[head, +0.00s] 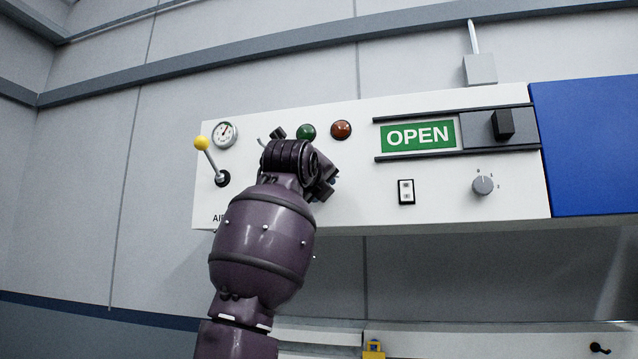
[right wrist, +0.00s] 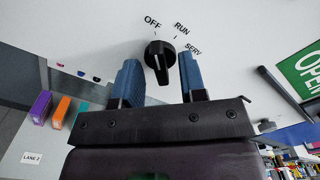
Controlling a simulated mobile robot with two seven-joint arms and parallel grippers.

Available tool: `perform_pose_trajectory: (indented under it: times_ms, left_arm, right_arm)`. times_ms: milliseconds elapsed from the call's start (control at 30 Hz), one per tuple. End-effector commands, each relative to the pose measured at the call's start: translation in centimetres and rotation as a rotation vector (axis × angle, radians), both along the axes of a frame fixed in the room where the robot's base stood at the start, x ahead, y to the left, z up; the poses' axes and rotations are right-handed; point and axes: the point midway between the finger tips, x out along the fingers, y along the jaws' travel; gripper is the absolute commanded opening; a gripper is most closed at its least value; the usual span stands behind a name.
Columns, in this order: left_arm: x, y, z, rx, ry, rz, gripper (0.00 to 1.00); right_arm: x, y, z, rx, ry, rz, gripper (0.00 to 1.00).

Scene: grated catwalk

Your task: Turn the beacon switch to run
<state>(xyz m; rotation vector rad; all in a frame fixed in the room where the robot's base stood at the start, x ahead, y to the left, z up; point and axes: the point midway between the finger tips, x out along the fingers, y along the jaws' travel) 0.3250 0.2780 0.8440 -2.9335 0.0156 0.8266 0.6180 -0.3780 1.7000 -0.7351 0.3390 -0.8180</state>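A black rotary switch (right wrist: 160,58) marked OFF, RUN and SERV sits on the white panel in the right wrist view. Its grip bar stands nearly upright there, with its upper end towards OFF; the exact setting is hard to tell. The word beacon is not readable. My right gripper (right wrist: 161,80) is open, with one blue finger on each side of the switch and a gap to each. In the head view my right arm's purple wrist covers the switch, and its fingertips are mostly hidden. My left gripper is not in view.
The white panel (head: 260,215) also bears a yellow-tipped lever (head: 207,157), a gauge (head: 225,134), green (head: 306,132) and red (head: 341,130) lamps, an OPEN sign (head: 418,136), a rocker switch (head: 406,192) and a grey knob (head: 483,185). A blue panel (head: 587,145) adjoins at right.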

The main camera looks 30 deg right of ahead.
Motion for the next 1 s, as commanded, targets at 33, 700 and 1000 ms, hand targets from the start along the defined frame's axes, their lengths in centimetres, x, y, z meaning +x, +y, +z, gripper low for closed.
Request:
perform_pose_trajectory:
  times_ms: [33,700,1000]
  left_arm:
    - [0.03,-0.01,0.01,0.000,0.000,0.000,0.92]
    - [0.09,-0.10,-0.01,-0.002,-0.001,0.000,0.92]
    - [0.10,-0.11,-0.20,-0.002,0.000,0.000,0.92]
  right_arm:
    - [0.06,-0.09,0.00,0.000,0.000,0.000,0.38]
    - [0.08,-0.08,-0.06,0.002,-0.001,0.000,0.00]
    - [0.10,-0.06,-0.13,0.060,-0.066,0.001,0.00]
